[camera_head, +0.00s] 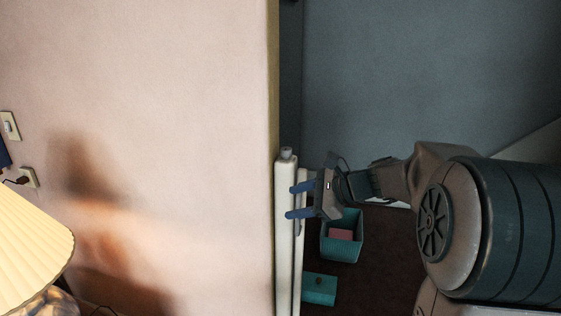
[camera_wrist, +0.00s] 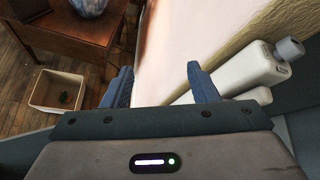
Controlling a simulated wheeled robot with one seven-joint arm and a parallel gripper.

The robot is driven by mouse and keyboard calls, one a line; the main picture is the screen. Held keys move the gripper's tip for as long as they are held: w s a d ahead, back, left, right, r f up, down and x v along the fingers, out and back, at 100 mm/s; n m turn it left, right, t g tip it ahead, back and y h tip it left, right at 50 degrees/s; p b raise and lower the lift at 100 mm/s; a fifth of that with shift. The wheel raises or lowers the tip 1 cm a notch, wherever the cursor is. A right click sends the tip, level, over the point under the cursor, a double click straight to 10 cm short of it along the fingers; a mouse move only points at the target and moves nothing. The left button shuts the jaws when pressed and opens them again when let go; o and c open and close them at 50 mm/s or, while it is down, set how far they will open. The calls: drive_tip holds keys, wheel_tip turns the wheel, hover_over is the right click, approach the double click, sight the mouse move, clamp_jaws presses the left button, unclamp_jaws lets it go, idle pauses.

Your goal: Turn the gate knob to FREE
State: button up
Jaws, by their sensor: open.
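The gate knob (camera_head: 286,153) is a small grey cylinder on top of a white gate post (camera_head: 284,235) at the wall's end. The knob also shows at the upper right of the wrist view (camera_wrist: 289,49), with small marks on the white housing beside it that are too small to read. My gripper (camera_head: 291,201) is open and empty. Its blue fingers point left, below the knob in the head view. In the wrist view my gripper (camera_wrist: 160,68) has its fingers apart, with the knob outside them to the right, not touched.
A pale wall (camera_head: 150,120) fills the left, with a pleated lamp (camera_head: 30,245) in front. A teal bin (camera_head: 342,250) and a teal box (camera_head: 319,290) are on the dark floor below my arm. The wrist view shows a wooden table (camera_wrist: 85,35) and a cream bin (camera_wrist: 45,88).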

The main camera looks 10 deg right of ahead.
sight(291, 152)
drive_tip(key=w+d+r+m+t+y+b, duration=0.2)
drive_tip(key=w+d+r+m+t, duration=0.2)
drive_tip(key=w+d+m+t, duration=0.5)
drive_tip(key=w+a+g, duration=0.1)
drive_tip(key=w+a, duration=0.1)
drive_tip(key=w, duration=0.1)
drive_tip(key=w+a+g+p, duration=0.1)
drive_tip(key=w+a, duration=0.2)
drive_tip(key=w+a+n+p, duration=0.1)
drive_tip(key=w+a, duration=0.1)
drive_tip(key=w, duration=0.1)
drive_tip(key=shift+w+a+r+g, duration=0.1)
drive_tip(key=shift+a+g, duration=0.15)
drive_tip(key=shift+g, duration=0.15)
drive_tip(key=c, duration=1)
